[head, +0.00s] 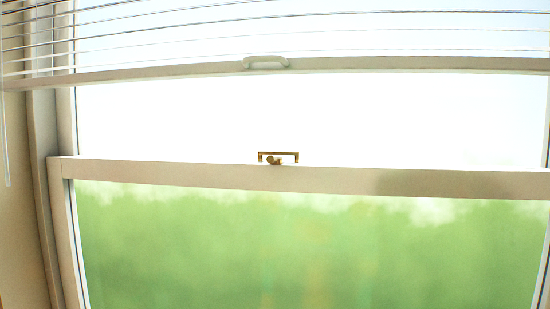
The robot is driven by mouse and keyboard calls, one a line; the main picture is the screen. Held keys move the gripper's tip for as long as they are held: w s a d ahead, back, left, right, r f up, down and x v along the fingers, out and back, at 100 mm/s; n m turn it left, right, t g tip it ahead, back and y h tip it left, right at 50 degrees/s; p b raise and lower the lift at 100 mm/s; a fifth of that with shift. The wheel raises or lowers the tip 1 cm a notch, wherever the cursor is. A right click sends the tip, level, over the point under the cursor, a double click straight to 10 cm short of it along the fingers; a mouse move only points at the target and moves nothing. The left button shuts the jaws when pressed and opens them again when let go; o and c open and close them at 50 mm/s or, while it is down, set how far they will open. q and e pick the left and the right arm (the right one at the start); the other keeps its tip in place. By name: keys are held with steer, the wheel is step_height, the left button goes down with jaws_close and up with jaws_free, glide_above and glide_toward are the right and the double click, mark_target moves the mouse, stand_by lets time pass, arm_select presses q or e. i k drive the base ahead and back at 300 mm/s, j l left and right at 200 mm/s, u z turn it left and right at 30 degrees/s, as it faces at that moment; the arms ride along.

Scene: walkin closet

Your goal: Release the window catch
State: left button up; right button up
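A small brass window catch (278,157) sits on top of the white middle rail (180,171) of the window, near the centre of the head view. It has a flat bracket-like bar and a small rounded knob at its lower left. Whether the catch is engaged is too small to tell. Neither of my grippers is in the head view, and nothing touches the catch.
A horizontal blind hangs across the top, with a white bottom rail (150,73) and a pale handle (265,62) above the catch. A thin cord (5,140) hangs at the far left. The space around the catch is clear.

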mark_target(270, 159)
steer(key=k+l+u, duration=0.1)
steer(key=l+u, duration=0.15)
steer(key=k+l+u, duration=0.2)
steer(key=l, duration=0.25)
steer(key=l+u, duration=0.25)
steer(key=j+z, duration=0.45)
steer(key=j, duration=0.25)
steer(key=j+z, duration=0.5)
steer(key=j, duration=0.3)
